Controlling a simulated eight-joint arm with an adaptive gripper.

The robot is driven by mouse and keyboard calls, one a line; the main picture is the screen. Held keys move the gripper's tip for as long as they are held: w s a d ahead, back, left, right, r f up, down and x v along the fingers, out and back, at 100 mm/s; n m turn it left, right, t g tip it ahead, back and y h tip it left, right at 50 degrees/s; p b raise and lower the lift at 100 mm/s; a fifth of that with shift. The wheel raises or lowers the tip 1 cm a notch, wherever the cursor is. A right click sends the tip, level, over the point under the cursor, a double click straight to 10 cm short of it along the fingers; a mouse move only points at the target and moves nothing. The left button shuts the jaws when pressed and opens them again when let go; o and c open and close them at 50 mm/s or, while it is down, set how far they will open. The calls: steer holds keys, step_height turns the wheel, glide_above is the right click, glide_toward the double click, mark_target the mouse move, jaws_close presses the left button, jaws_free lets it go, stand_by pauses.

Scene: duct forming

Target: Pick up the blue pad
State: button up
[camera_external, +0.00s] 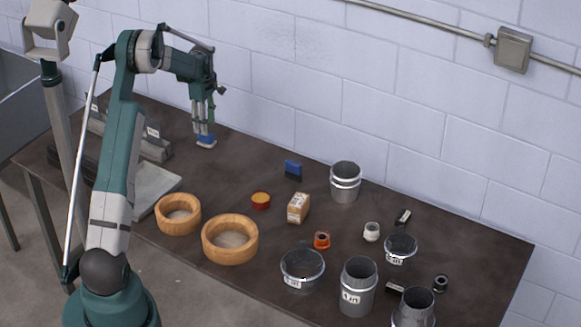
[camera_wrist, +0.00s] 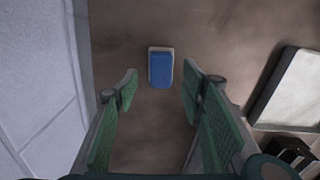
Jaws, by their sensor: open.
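The blue pad (camera_wrist: 161,69) has a pale rim or base and lies on the dark table in the wrist view, just beyond and between my fingertips. In the external view the pad (camera_external: 206,140) is at the back left of the table, right below my gripper (camera_external: 202,127). My gripper also shows in the wrist view (camera_wrist: 158,88), with its two green fingers spread apart and nothing between them. It points down over the pad. Whether a fingertip touches the pad cannot be told from the external view.
Another small blue block (camera_external: 293,168) lies farther right. A pale tray (camera_wrist: 294,88) lies to the right in the wrist view. The wall (camera_wrist: 40,80) is close on the left there. Two wooden rings (camera_external: 230,240), a metal duct (camera_external: 345,181) and several small parts stand farther right.

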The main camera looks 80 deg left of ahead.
mark_target(206, 139)
steer(key=shift+f, duration=0.2)
steer(key=shift+s+f, duration=0.15)
steer(key=shift+f, duration=2.45)
steer(key=c, duration=1)
